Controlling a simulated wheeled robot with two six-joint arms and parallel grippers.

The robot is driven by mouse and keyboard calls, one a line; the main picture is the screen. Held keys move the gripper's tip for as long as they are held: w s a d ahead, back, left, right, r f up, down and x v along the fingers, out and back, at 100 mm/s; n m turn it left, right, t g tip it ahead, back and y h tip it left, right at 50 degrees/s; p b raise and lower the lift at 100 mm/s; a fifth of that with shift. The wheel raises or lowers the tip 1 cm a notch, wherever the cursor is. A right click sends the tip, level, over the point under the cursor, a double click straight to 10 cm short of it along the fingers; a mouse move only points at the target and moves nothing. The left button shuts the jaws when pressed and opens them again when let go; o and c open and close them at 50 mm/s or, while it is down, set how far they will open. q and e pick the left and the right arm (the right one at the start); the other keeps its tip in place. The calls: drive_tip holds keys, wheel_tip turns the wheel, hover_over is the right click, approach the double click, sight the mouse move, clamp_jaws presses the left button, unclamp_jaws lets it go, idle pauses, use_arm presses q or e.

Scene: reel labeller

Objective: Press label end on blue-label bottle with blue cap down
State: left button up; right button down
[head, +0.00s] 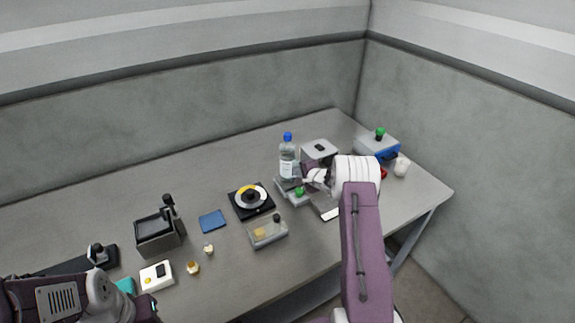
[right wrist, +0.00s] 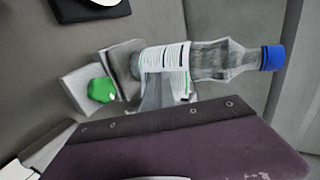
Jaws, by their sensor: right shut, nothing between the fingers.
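The clear bottle with a blue cap (head: 287,155) stands upright on a grey holder at the back of the table. Its label is mostly white with small print. In the right wrist view the bottle (right wrist: 215,60) appears sideways, and the label (right wrist: 165,58) wraps its lower body; whether one end stands loose is unclear. My right gripper (head: 311,176) is shut and empty, close beside the bottle on its right; I cannot tell whether it touches. My left gripper (head: 146,307) is at the lower left, far from the bottle, and its fingers do not show clearly.
A green knob (head: 299,192) sits on the holder in front of the bottle. A black reel unit (head: 250,201) is to its left, with a clear box (head: 267,232) in front. A grey box (head: 319,151) stands behind the right gripper. The table's left back is clear.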

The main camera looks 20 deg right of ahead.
drive_tip(key=shift+p, duration=0.3)
idle(0.6)
drive_tip(key=shift+w+d+p, duration=0.15)
drive_tip(key=shift+d+p, duration=0.4)
drive_tip(key=shift+d, duration=0.05)
idle(0.5)
drive_tip(key=s+p, duration=0.2)
drive_tip(key=s, duration=0.4)
drive_tip(key=shift+d+p, duration=0.2)
drive_tip(key=shift+p, duration=0.1)
idle(0.4)
